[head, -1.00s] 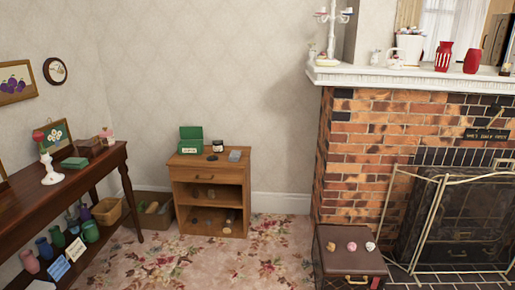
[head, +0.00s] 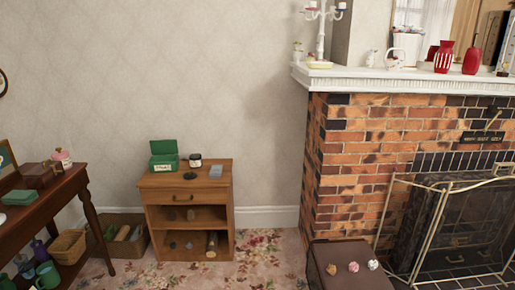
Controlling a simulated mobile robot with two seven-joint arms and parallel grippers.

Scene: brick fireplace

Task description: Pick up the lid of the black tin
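A small wooden cabinet (head: 225,194) stands against the back wall, left of the fireplace. On its top is a small dark jar or tin (head: 195,160) with a pale label, upright beside an open green box (head: 164,158). A small flat black disc (head: 190,176) lies in front of it. I cannot tell from this distance whether the disc is a lid or a low tin. Neither of my grippers is in view.
A grey block (head: 216,171) is also on the cabinet top. A dark wooden side table (head: 60,192) stands at the left, with a wicker basket (head: 68,246) below. A brown chest (head: 345,270) stands at the lower right. Flowered carpet (head: 265,245) lies clear before the cabinet.

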